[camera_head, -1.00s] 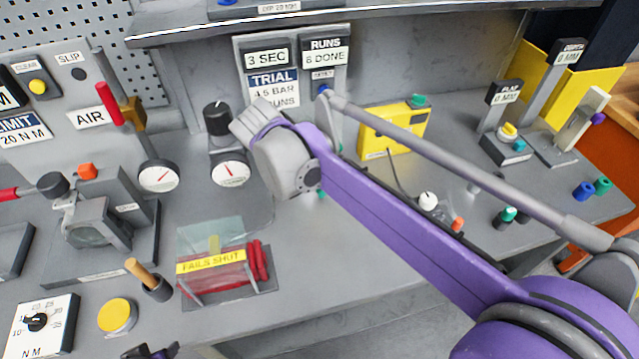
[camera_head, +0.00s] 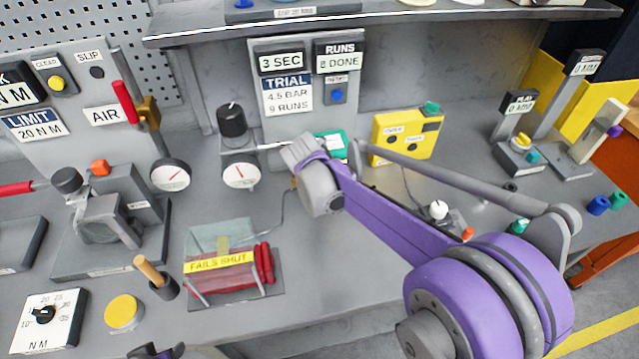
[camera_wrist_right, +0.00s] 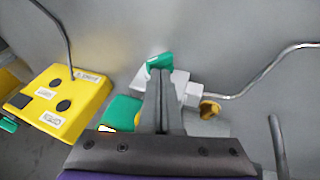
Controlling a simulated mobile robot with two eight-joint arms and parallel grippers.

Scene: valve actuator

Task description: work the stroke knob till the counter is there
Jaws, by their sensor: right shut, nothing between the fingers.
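The runs counter (camera_head: 339,63) on the back panel appears to read 8 DONE. A trial card (camera_head: 287,94) below the timer reads 4.5 BAR, 9 RUNS. I cannot tell for sure which part is the stroke knob; a green knob (camera_wrist_right: 160,62) is at my right fingertips in the right wrist view, with a green block (camera_wrist_right: 122,112) beside it. My right gripper (camera_wrist_right: 160,80) is shut with nothing held; contact with the green knob is unclear. In the head view my right wrist hides its fingers near the green block (camera_head: 331,146).
A black regulator knob (camera_head: 232,120) stands above a gauge (camera_head: 241,175). A yellow box (camera_head: 408,137) stands right of my wrist. A blue reset button (camera_head: 337,96) sits under the counter. The red FAILS SHUT assembly (camera_head: 222,268) lies in front. A metal pipe (camera_wrist_right: 265,75) runs close by.

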